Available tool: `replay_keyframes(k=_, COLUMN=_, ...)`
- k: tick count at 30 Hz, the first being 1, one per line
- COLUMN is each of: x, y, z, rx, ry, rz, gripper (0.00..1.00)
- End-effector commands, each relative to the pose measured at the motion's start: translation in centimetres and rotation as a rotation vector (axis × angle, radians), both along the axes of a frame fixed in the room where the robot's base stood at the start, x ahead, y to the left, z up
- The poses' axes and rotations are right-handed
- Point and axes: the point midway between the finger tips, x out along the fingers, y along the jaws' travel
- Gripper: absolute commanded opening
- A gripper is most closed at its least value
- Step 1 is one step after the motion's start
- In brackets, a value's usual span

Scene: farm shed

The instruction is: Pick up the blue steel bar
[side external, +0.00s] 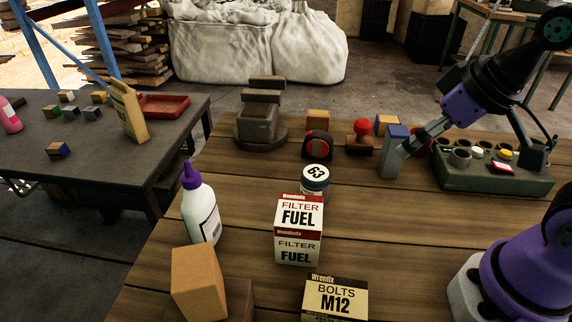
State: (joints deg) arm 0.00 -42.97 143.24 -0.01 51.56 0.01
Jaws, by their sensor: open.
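The blue steel bar (390,158) stands upright on the wooden table, a grey-blue block with a darker blue top. My gripper (409,147) reaches down to it from the upper right, fingers angled to the left. The fingertips are at the bar's right side and overlap its edge in this view. I cannot tell whether they touch it or whether a finger is behind it. The gripper is open.
Close left of the bar are a red-knobbed stamp (362,139) and a tape measure (318,145). Filter boxes (298,247) and a white bottle (201,210) stand nearer. The table's middle right is clear.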

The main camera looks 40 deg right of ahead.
Motion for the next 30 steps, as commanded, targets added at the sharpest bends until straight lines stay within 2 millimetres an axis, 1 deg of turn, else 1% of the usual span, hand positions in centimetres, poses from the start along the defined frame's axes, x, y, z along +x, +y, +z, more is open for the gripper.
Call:
replay_keyframes(k=11, x=0.0, y=0.0, z=0.0, rx=0.001, ry=0.002, rz=-0.003, gripper=0.83)
replay_keyframes(k=14, x=0.6, y=-0.5, z=0.4, rx=0.009, ry=0.029, rz=-0.04, gripper=0.83)
replay_keyframes(k=17, x=2.1, y=-1.7, z=1.0, rx=0.03, ry=0.094, rz=-0.132, gripper=0.83)
replay_keyframes(k=20, x=4.3, y=-3.7, z=1.3, rx=0.063, ry=0.185, rz=-0.269, gripper=0.83)
replay_keyframes(k=21, x=5.2, y=-4.7, z=1.3, rx=0.078, ry=0.223, rz=-0.327, gripper=0.83)
replay_keyframes(k=25, x=7.8, y=-7.9, z=0.5, rx=0.124, ry=0.336, rz=-0.505, gripper=0.83)
replay_keyframes(k=27, x=8.8, y=-9.5, z=-0.1, rx=0.144, ry=0.386, rz=-0.583, gripper=0.83)
replay_keyframes(k=30, x=9.6, y=-11.2, z=-1.0, rx=0.166, ry=0.436, rz=-0.666, gripper=0.83)
